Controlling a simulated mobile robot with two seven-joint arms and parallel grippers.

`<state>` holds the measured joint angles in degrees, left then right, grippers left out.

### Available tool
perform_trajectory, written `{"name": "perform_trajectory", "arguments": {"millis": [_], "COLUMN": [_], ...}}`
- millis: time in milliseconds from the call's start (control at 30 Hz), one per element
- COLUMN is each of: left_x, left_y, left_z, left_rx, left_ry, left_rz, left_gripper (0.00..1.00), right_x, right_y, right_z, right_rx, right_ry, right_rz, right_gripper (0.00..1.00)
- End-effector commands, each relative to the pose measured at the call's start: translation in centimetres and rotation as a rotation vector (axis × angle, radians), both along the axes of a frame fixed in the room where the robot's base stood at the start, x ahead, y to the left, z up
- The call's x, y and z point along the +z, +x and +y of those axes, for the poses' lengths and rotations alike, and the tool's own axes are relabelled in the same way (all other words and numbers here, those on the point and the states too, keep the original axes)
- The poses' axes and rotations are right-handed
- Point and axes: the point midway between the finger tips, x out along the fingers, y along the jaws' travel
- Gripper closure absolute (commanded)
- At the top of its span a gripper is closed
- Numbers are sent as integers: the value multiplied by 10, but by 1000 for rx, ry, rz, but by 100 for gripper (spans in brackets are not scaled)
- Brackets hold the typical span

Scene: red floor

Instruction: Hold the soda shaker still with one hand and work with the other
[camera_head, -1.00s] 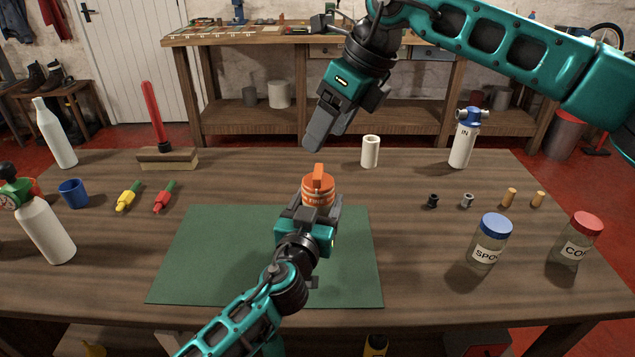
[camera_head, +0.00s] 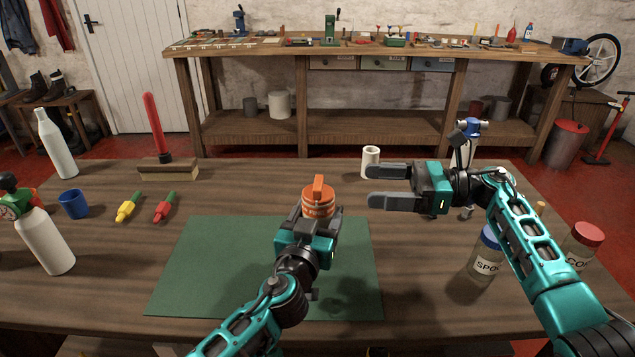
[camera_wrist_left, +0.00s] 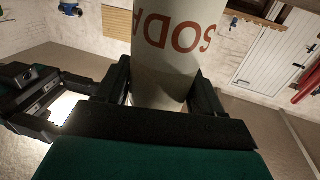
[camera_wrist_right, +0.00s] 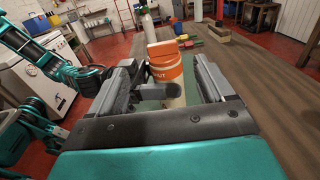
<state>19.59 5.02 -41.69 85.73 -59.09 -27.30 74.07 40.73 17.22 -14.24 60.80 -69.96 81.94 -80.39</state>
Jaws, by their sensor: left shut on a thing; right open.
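The soda shaker (camera_wrist_left: 172,50) is a pale cylinder with SODA lettering, seen upside down in the left wrist view. Its orange cap (camera_head: 319,199), with a raised tab, shows in the head view above my left gripper (camera_head: 318,222). My left gripper is shut around the shaker's body, which is mostly hidden behind it in the head view. My right gripper (camera_head: 372,186) is open and empty, its fingers pointing left toward the cap from a short distance to the right. In the right wrist view the orange cap (camera_wrist_right: 165,62) appears between the open fingers, farther ahead.
A green mat (camera_head: 200,265) lies under the left arm. A white cylinder (camera_head: 371,160) stands just behind my right gripper. Jars with a blue lid (camera_head: 490,238) and a red lid (camera_head: 587,233) stand beside my right arm. Yellow (camera_head: 128,207) and red (camera_head: 165,207) items lie left.

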Motion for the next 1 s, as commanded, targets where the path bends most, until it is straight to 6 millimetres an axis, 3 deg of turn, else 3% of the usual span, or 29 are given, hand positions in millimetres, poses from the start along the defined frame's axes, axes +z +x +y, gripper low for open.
{"name": "perform_trajectory", "arguments": {"millis": [167, 700, 1000], "left_x": [0, 0, 0], "left_y": [0, 0, 0], "left_z": [0, 0, 0], "left_rx": [0, 0, 0], "left_ry": [1, 0, 0], "left_rz": [1, 1, 1], "left_gripper": [72, 72, 72], "right_x": [-6, -5, -6], "right_y": [0, 10, 12], "right_z": [1, 96, 113], "right_rx": [-18, -18, -19], "right_ry": [23, 22, 19], "right_rz": [-14, -13, -13], "right_gripper": [19, 19, 19]}}
